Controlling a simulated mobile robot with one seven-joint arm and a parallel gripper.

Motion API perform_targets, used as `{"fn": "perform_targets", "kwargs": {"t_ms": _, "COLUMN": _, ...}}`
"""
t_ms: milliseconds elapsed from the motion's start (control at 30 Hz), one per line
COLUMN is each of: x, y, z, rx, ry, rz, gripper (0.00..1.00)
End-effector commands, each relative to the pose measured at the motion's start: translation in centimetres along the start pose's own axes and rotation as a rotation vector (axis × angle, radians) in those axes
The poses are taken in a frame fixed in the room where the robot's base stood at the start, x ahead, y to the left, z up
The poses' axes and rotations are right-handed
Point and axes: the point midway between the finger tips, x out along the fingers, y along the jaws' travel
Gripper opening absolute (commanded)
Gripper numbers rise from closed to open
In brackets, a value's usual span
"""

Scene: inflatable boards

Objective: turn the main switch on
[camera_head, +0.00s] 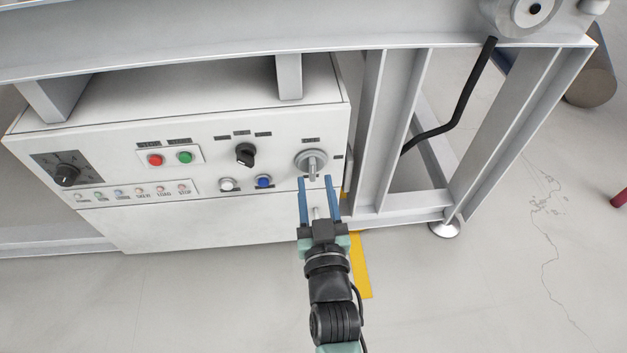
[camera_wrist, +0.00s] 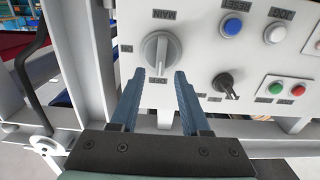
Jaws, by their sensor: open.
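The main switch is a grey rotary knob (camera_head: 311,162) with a bar handle, at the right end of the white control panel's front. It also shows in the wrist view (camera_wrist: 160,52), where labels look upside down. Its handle stands upright in the head view and lines up with the OFF label (camera_wrist: 157,80). Another small label sits to the side of the knob. My gripper (camera_head: 317,180) is open, with blue fingers pointing at the panel just below the knob. In the wrist view the fingertips (camera_wrist: 159,74) lie either side of the handle's lower end; contact cannot be told.
Left of the switch are a black selector (camera_head: 245,154), blue (camera_head: 264,181) and white (camera_head: 228,184) buttons, and red (camera_head: 155,160) and green (camera_head: 185,157) buttons. Grey frame posts (camera_head: 395,130) stand close on the right, and a beam runs above the panel. The floor in front is clear.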

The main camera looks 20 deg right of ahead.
Motion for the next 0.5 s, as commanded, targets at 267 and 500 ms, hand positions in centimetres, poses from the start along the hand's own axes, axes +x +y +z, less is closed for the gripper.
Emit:
{"fn": "perform_targets", "kwargs": {"t_ms": 267, "x": 3.0, "y": 0.0, "z": 0.1, "rx": -0.001, "ry": 0.001, "rz": 0.000, "gripper": 0.46}}
{"fn": "perform_targets", "kwargs": {"t_ms": 500, "x": 3.4, "y": 0.0, "z": -0.1, "rx": 0.000, "ry": 0.000, "rz": 0.000, "gripper": 0.46}}
